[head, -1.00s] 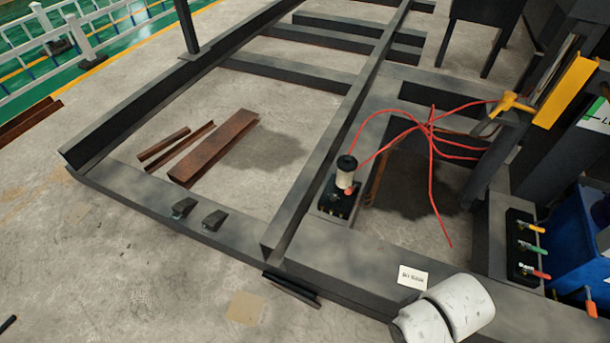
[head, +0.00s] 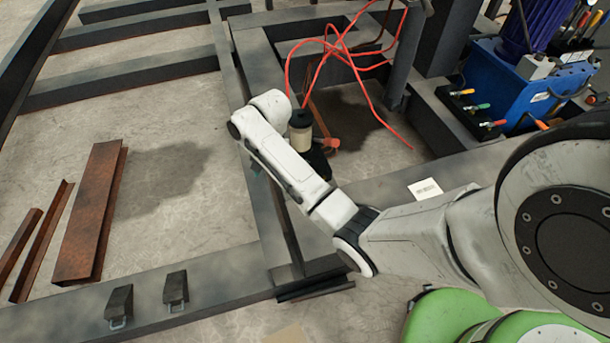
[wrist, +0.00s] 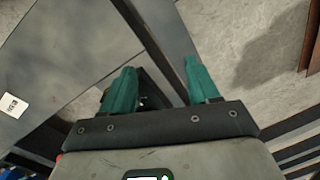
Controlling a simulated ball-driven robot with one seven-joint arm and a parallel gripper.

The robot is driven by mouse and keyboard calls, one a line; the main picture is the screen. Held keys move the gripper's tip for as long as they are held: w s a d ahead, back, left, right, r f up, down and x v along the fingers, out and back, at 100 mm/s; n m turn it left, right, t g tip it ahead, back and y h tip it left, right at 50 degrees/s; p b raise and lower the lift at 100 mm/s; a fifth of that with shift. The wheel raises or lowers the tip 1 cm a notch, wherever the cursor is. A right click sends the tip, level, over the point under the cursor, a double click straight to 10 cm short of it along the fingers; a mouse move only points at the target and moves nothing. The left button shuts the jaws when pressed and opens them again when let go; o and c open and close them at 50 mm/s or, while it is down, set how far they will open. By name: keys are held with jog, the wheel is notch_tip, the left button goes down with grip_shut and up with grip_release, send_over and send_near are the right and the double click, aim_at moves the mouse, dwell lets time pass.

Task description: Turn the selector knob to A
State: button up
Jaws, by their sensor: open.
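A small control unit with a black-capped pale cylinder (head: 301,138), a red knob (head: 331,143) and a black base (head: 318,162) stands on the dark steel frame in the head view. My forearm and wrist cover part of it. I cannot tell which part is the selector knob, and no letter A is readable. In the wrist view my gripper (wrist: 162,82) has its two teal fingers apart with nothing held. A black base (wrist: 150,92) shows partly behind the left finger, below the fingertips. In the head view the gripper is almost wholly hidden behind my arm.
Red hoses (head: 345,50) loop behind the unit. A panel with coloured handles (head: 474,106) and a blue machine (head: 515,85) stand at right. Rusty steel pieces (head: 90,215) lie on the floor at left. A white label (head: 425,189) is on the frame.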

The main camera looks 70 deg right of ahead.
jog(key=s+d+f+m+g+b, duration=0.1)
jog(key=d+f+m+b, duration=0.15)
jog(key=d, duration=0.65)
jog(key=s+d+f+m+b, duration=0.15)
jog(key=d+m+b, duration=0.25)
jog(key=d, duration=0.4)
jog(key=shift+h, duration=0.4)
jog(key=f+b, duration=0.1)
jog(key=f, duration=0.2)
jog(key=f+b, duration=0.2)
jog(key=f, duration=0.1)
jog(key=f+b, duration=0.1)
jog(key=f, duration=0.3)
jog(key=shift+s+b, duration=0.3)
jog(key=shift+b, duration=0.1)
jog(key=c, duration=1)
jog(key=shift+r+n+p, duration=0.15)
jog(key=shift+n+p, duration=0.1)
jog(key=shift+p, duration=0.05)
